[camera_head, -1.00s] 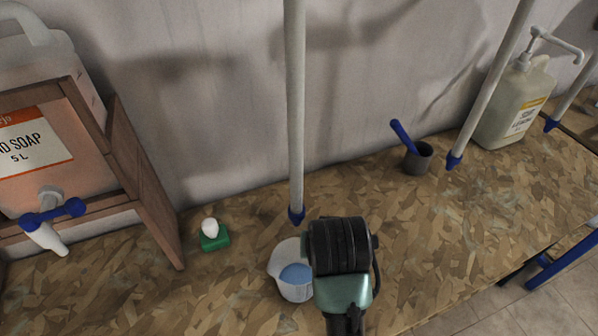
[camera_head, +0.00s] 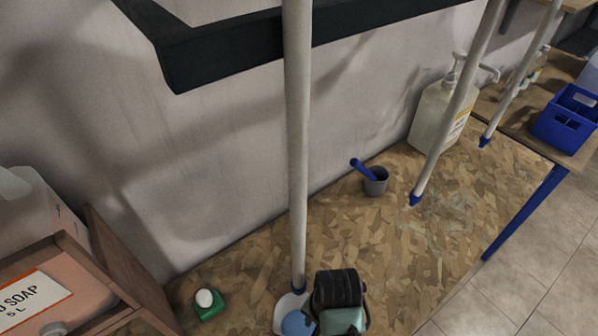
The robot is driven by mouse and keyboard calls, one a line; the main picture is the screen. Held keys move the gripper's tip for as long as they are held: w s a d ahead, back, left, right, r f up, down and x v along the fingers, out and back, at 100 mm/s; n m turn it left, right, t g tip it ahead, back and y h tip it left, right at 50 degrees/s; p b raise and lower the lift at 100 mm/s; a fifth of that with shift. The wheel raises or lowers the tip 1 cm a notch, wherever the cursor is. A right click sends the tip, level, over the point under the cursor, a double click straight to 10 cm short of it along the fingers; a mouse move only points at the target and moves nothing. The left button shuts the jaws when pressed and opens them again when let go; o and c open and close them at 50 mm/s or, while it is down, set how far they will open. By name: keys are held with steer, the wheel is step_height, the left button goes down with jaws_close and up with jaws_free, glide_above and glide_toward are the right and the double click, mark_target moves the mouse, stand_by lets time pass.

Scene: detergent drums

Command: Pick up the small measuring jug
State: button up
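A small white measuring jug (camera_head: 283,312) with a spout and something blue inside stands on the chipboard worktop at the bottom edge of the view, partly cut off. My gripper (camera_head: 339,292) shows as a black wrist part above a green link, just right of the jug and covering its right side. My fingers are hidden, so I cannot see whether they are open or touch the jug.
White poles with blue ends (camera_head: 296,160) hang over the worktop, one right above the jug. A green block with a white egg-shaped top (camera_head: 208,305) stands left. A grey cup (camera_head: 376,182) with a blue stick and a pump bottle (camera_head: 431,115) stand behind. The worktop (camera_head: 450,220) is clear at right.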

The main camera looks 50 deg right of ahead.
steer(key=f, duration=0.5)
steer(key=shift+w+f, duration=0.15)
steer(key=shift+w, duration=0.1)
jaws_close()
stand_by(1.2)
